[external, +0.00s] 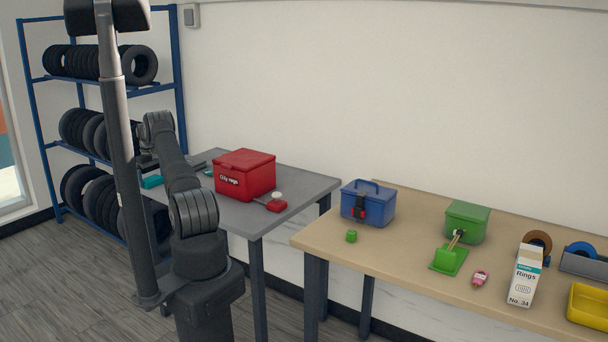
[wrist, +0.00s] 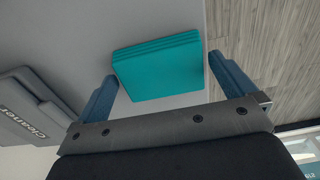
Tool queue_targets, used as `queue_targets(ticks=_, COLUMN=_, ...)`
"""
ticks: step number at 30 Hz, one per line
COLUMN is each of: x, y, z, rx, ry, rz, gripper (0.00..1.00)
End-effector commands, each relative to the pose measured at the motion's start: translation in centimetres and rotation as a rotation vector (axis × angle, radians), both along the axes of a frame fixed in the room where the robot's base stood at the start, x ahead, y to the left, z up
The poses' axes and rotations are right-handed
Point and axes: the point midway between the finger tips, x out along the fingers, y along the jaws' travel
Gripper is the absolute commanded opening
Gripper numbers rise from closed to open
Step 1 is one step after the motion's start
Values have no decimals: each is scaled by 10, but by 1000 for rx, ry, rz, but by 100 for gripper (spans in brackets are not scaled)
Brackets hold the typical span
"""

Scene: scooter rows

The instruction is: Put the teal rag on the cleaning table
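The teal rag (wrist: 158,68) is a folded, layered block on the grey table top, near its edge, in the wrist view. In the external view the rag (external: 152,181) shows at the left end of the grey table (external: 300,184), partly hidden by my arm. My gripper (wrist: 164,68) is open, with one finger on each side of the rag and small gaps visible. I cannot tell how far the fingertips are above the table. In the external view my gripper (external: 147,163) is mostly hidden behind my arm.
A red box (external: 245,175) and a red item (external: 277,204) stand on the grey table. A wooden table (external: 395,243) at right holds several tools and boxes. A tyre rack (external: 60,130) stands behind left.

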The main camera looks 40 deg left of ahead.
Motion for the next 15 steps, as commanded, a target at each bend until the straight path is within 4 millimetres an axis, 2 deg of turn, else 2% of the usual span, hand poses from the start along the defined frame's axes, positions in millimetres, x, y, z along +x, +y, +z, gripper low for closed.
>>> queue_targets(ticks=5, x=0, y=0, z=3, rx=1, ry=0, rz=0, gripper=100)
queue_targets(ticks=8, x=0, y=1, z=12, rx=3, ry=-1, rz=0, gripper=100)
queue_targets(ticks=15, x=0, y=1, z=61, rx=4, ry=-2, rz=0, gripper=100)
